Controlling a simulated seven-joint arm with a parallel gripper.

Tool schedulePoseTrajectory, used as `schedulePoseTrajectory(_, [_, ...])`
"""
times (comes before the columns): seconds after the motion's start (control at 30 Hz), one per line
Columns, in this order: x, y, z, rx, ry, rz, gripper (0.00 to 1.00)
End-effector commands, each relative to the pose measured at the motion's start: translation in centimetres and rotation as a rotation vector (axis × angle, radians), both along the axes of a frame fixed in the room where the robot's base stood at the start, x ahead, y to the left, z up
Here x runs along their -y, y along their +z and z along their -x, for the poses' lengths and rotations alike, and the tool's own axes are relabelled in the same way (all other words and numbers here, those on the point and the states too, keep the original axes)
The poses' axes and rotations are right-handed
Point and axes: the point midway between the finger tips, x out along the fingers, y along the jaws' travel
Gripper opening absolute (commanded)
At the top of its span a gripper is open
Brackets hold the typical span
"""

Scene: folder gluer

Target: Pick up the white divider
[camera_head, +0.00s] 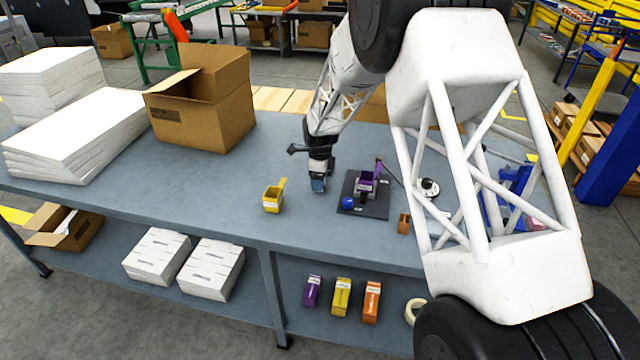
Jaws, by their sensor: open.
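My gripper (318,184) hangs pointing down over the middle of the grey-blue table (215,185), between a small yellow box and a black fixture plate. It is open, and I see nothing held in it. I cannot make out a white divider for certain; it may be too small to tell or hidden behind my arm, which covers much of the right of the table. The black fixture plate (377,208) carries a purple box part (366,184) and a blue knob-like piece (347,202).
The yellow box (273,201) stands left of my gripper. A small orange box (404,224) and a black-and-white round item (429,187) are right of the plate. An open carton (205,115) and white stacks (75,140) fill the left. A blue bin (515,190) shows behind my arm.

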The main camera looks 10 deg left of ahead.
Motion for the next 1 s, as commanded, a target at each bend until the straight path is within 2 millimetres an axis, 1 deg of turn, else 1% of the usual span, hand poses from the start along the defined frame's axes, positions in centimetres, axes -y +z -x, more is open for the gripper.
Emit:
schedulePoseTrajectory(0.1, [0.0, -1.2, 0.0, 0.001, 0.000, 0.000, 0.72])
schedulePoseTrajectory(0.23, [0.0, -2.0, 0.0, 0.000, 0.000, 0.000, 0.72])
schedulePoseTrajectory(0.8, [0.0, -2.0, 0.0, 0.001, 0.000, 0.000, 0.72])
schedulePoseTrajectory(0.97, [0.0, -2.0, 0.0, 0.001, 0.000, 0.000, 0.48])
schedulePoseTrajectory(1.0, [0.0, -2.0, 0.0, 0.001, 0.000, 0.000, 0.42])
